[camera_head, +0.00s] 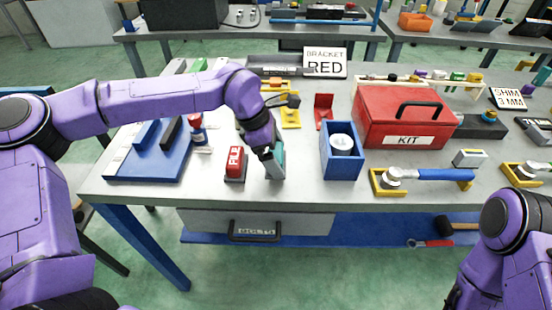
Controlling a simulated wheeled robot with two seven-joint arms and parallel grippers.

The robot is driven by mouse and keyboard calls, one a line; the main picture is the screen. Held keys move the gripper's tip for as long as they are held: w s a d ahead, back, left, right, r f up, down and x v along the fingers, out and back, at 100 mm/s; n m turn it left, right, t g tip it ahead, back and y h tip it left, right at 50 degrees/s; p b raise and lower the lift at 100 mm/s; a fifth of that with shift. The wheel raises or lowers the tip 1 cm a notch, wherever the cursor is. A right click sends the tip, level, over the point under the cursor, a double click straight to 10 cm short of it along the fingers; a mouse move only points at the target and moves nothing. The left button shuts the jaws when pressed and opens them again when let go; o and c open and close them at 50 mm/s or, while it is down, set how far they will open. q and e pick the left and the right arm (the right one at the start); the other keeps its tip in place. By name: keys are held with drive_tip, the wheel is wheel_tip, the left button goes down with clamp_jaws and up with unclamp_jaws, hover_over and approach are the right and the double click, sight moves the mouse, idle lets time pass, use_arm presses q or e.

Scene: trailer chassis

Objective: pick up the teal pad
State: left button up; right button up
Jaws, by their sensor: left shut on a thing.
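The teal pad (279,157) is at the front middle of the grey workbench, just right of a red block with white lettering. My left gripper (273,170) reaches down onto it from above and is shut on it. The gripper and wrist hide part of the pad, and I cannot tell whether its lower end touches the bench. My right arm shows at the lower right, in front of the bench, but its gripper fingers are not in view.
The red lettered block (235,164) stands close left of the gripper. A blue open box (341,165) with a white round part stands to the right. The red KIT case (404,115) is beyond it. A blue tray (145,165) lies at the left.

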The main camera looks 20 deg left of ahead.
use_arm(q)
drive_tip(key=s+d+r, duration=0.1)
drive_tip(key=r, duration=0.1)
drive_tip(key=s+d+r+b, duration=0.1)
drive_tip(key=r, duration=0.1)
drive_tip(key=s+r, duration=0.1)
drive_tip(key=r, duration=0.1)
drive_tip(key=shift+s+d+r, duration=0.2)
drive_tip(key=shift+d, duration=0.2)
drive_tip(key=s+d+r+b, duration=0.2)
drive_tip(key=s+d+r, duration=0.3)
drive_tip(key=s+d, duration=0.1)
drive_tip(key=shift+s, duration=0.85)
drive_tip(key=shift+o, duration=1.1)
